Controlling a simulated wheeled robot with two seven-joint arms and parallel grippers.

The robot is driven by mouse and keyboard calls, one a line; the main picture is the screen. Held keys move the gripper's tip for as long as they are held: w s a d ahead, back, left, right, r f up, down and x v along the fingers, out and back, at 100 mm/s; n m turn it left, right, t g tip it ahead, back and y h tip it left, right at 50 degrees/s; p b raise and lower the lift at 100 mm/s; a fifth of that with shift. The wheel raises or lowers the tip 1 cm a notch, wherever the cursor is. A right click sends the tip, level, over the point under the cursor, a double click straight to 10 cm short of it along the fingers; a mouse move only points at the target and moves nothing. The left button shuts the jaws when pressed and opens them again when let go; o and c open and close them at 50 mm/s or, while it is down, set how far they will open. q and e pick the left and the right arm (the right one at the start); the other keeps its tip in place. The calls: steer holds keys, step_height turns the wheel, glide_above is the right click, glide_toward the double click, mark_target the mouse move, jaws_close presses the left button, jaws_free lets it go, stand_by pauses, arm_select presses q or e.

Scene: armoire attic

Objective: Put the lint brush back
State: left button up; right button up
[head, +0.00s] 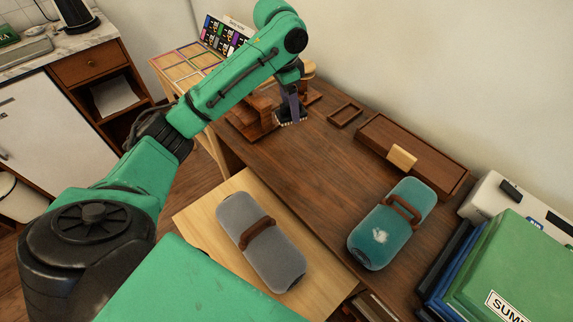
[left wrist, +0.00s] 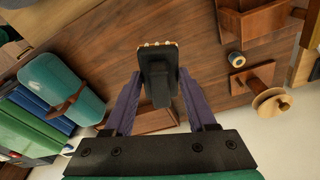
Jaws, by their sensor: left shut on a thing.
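The lint brush, dark with a pale bristled edge, is in my left gripper. In the left wrist view the brush (left wrist: 158,72) sits between the two purple fingers of the gripper (left wrist: 158,88), bristled edge away from the palm. In the head view my left gripper (head: 292,101) is at the back of the desk, beside a brown wooden stand (head: 252,118). The brush's bristled end (head: 291,120) shows just below the fingers, close to the desktop; I cannot tell whether it touches. My right gripper is not in view.
A small wooden tray (head: 345,114) and a long wooden box (head: 430,165) with a pale block lie to the right. A teal case (head: 385,238) and a grey case (head: 262,250) lie nearer. The desk's middle is clear.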

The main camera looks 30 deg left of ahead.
mark_target(291, 160)
arm_select(q)
steer(key=shift+w+a+r+m, duration=0.15)
steer(key=shift+w+r+m, duration=0.1)
steer(key=shift+r+m, duration=0.1)
steer(key=shift+f, duration=0.3)
step_height(291, 160, down, 19)
steer(key=shift+r, duration=0.1)
steer(key=o, duration=1.3)
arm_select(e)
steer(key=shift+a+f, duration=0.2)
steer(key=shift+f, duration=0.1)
arm_select(q)
steer(key=r, duration=0.4)
steer(key=s+r, duration=0.1)
steer(key=r, duration=0.3)
steer(key=a+r, duration=0.1)
steer(key=r, duration=0.3)
steer(key=shift+s, duration=0.15)
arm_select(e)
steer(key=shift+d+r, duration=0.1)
arm_select(q)
steer(key=shift+f, duration=0.1)
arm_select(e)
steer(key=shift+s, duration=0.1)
